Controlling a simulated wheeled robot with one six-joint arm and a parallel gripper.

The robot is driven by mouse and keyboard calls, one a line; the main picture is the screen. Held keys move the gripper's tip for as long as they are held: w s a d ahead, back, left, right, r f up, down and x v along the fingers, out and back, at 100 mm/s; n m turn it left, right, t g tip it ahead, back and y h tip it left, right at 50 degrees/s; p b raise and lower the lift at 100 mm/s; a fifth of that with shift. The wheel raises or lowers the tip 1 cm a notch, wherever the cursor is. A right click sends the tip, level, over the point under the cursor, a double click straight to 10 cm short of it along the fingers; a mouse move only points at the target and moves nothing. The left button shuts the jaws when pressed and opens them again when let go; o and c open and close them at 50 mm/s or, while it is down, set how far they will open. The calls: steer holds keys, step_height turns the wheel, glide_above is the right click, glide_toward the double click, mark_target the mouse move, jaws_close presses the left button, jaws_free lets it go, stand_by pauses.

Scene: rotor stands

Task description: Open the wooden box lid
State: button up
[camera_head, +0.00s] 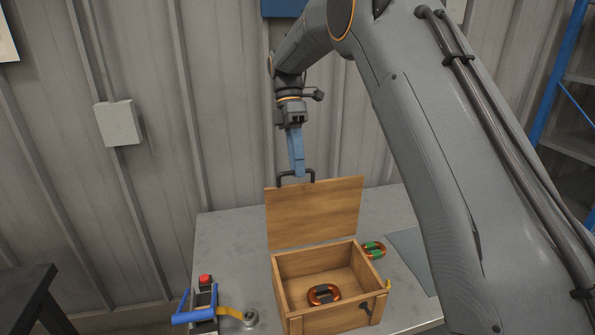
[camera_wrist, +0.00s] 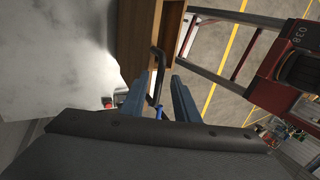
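The wooden box (camera_head: 307,326) stands on the table with its inside exposed. Its lid (camera_head: 316,213) is raised, roughly upright at the back edge. A black handle (camera_head: 283,180) sits at the lid's top edge. My gripper (camera_head: 298,175) points down at this handle. In the wrist view, the two blue fingers of my gripper (camera_wrist: 160,78) are apart, with the black handle (camera_wrist: 156,62) between them; a gap shows, so they look open around it. The lid also shows in the wrist view (camera_wrist: 134,38). An orange-and-dark ring-shaped part (camera_head: 324,294) lies inside the box.
A green-and-orange ring part (camera_head: 375,250) lies behind the box's right side. A blue-handled tool with a red button (camera_head: 196,310) and a small metal piece (camera_head: 250,317) are left of the box. The grey table (camera_head: 228,240) is clear at back left. The wall is behind.

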steer(key=b+v, duration=0.2)
steer(key=v, duration=0.4)
steer(key=shift+r, duration=0.2)
steer(key=shift+w, duration=0.1)
